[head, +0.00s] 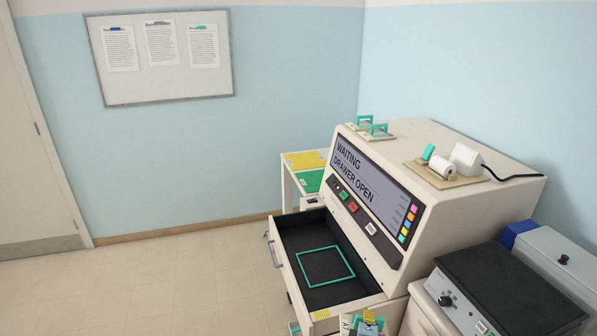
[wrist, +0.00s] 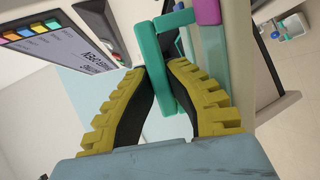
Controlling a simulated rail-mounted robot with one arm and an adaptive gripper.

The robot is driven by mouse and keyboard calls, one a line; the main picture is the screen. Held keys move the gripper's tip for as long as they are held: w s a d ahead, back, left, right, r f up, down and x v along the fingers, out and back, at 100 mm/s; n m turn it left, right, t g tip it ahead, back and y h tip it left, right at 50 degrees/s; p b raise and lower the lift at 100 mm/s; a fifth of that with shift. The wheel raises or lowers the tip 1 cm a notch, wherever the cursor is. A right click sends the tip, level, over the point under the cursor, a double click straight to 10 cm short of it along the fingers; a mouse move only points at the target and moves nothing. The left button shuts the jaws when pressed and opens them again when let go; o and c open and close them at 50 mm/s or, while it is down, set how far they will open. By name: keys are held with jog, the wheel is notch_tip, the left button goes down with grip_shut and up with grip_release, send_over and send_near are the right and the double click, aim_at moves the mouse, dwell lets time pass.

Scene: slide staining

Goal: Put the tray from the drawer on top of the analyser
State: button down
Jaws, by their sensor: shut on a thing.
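The analyser (head: 440,195) is a large cream machine; its screen reads "WAITING DRAWER OPEN". Its drawer (head: 285,262) is pulled out. A teal square outline (head: 325,265) marks its dark floor, with no tray on it. In the wrist view my gripper (wrist: 163,72), with yellow ridged fingers, is shut on a teal handle (wrist: 166,88). The handle belongs to a tray, whose pale body (wrist: 238,45) shows partly behind it, with a pink piece at the top. In the head view, teal, blue and labelled parts (head: 362,324) show at the bottom edge, mostly cut off.
On the analyser's top, two small teal-handled holders (head: 380,132) stand at the far left edge. A beige board with a white device (head: 466,158) and cable sits nearer the right. Bare top lies between them. A black-topped instrument (head: 505,285) stands at lower right.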

jog(key=s+a+r+n+y, duration=0.2)
jog(key=s+a+r, duration=0.1)
jog(key=s+a, duration=0.55)
jog(key=s+a+r+n+y, duration=0.15)
jog(key=s+a+r, duration=0.35)
jog(key=a, duration=0.7)
jog(key=s+r+p, duration=0.5)
jog(key=r+p, duration=0.4)
jog(key=p, duration=0.2)
jog(key=s+r+p, duration=0.6)
jog(key=r+p, duration=0.3)
jog(key=p, duration=0.3)
jog(key=shift+s+t, duration=0.2)
jog(key=shift+t, duration=0.1)
